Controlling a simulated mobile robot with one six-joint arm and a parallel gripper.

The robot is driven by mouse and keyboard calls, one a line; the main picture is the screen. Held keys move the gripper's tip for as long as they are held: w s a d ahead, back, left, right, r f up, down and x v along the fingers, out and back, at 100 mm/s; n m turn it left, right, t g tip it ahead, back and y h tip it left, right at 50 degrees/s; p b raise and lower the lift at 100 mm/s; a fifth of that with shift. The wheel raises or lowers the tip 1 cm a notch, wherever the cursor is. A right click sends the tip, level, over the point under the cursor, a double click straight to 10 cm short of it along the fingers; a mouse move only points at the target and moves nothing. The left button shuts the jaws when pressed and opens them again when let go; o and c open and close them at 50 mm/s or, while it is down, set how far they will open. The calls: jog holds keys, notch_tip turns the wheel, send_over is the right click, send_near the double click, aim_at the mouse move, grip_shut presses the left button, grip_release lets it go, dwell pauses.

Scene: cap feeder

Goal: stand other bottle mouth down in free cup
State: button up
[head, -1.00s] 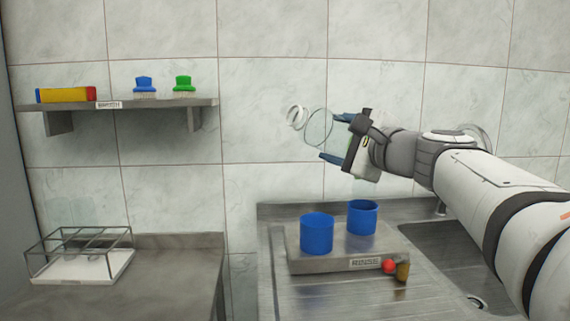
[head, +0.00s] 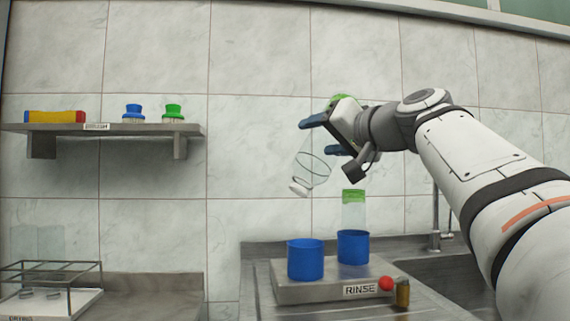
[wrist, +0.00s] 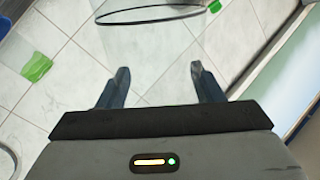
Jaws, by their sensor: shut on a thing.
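My gripper (head: 315,137) is shut on a clear bottle (head: 311,168) with a white mouth. The bottle is tilted, its mouth pointing down and slightly left, above the left blue cup (head: 305,260) and apart from it. That cup shows no bottle. Another clear bottle (head: 353,213) with a green end stands green end up in the right blue cup (head: 353,247); its lower part is hidden by the cup. In the wrist view, my fingers (wrist: 160,82) lie either side of a gap, with a dark clear-walled rim (wrist: 150,14) beyond them.
Both cups stand on a raised block marked RINSE (head: 325,292), with a red ball (head: 386,284) at its front right. A tap (head: 437,235) rises behind the sink.

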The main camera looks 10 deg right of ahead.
jog(key=n+b, duration=0.2)
jog(key=n, duration=0.1)
jog(key=shift+f+n, duration=0.3)
jog(key=shift+f, duration=0.05)
jog(key=n+b, duration=0.1)
jog(key=n, duration=0.1)
jog(key=shift+r+n+b, duration=0.15)
jog(key=shift+n+b, duration=0.2)
jog(key=shift+n, duration=0.05)
jog(key=shift+w+n, duration=0.15)
jog(key=shift+n, duration=0.35)
jog(key=w+a+f+p, duration=0.1)
jog(key=w+f+p, duration=0.3)
jog(key=w, duration=1.3)
notch_tip(320, 180, down, 14)
jog(key=b, duration=0.5)
jog(key=shift+f, duration=0.4)
jog(key=o, duration=1)
